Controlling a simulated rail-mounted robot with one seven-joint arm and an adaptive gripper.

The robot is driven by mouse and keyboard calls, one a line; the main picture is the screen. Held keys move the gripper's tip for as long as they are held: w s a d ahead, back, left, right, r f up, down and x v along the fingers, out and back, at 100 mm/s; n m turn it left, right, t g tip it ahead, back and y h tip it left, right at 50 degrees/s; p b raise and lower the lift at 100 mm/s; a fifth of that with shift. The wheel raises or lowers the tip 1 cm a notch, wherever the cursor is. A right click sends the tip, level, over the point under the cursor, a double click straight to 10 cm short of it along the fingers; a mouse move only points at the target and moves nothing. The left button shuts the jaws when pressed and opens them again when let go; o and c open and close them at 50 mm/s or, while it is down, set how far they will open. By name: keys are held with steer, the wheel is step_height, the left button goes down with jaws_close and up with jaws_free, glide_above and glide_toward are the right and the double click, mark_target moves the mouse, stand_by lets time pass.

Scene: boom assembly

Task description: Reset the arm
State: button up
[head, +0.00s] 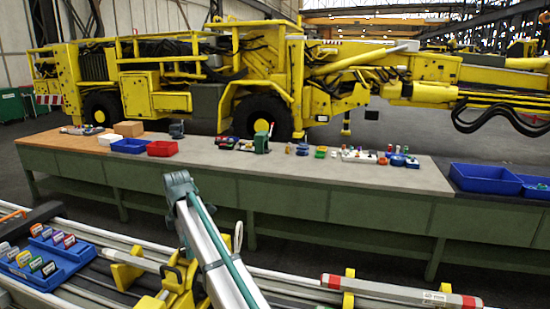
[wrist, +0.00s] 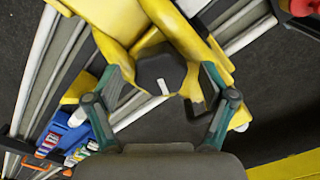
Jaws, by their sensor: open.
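My gripper (wrist: 160,78) is open in the wrist view, its two teal fingers spread wide. A dark, many-sided knob (wrist: 158,68) with a white mark lies between the fingers in the picture. It sits on a yellow bracket (wrist: 112,18). I see no contact between fingers and knob, but the depth gap cannot be told. In the head view, yellow boom parts (head: 178,283) sit on the rails at the lower middle. The gripper's fingers cannot be made out in the head view.
A blue tray (head: 70,268) of labelled pieces lies at left, also in the wrist view (wrist: 72,138). A red-ended bar (head: 400,291) lies at lower right. A long workbench (head: 330,180) holds bins and small parts. A large yellow machine (head: 330,78) stands behind.

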steer(key=shift+n, duration=1)
step_height(320, 180, up, 9)
steer(key=b, duration=0.3)
steer(key=shift+r, duration=0.85)
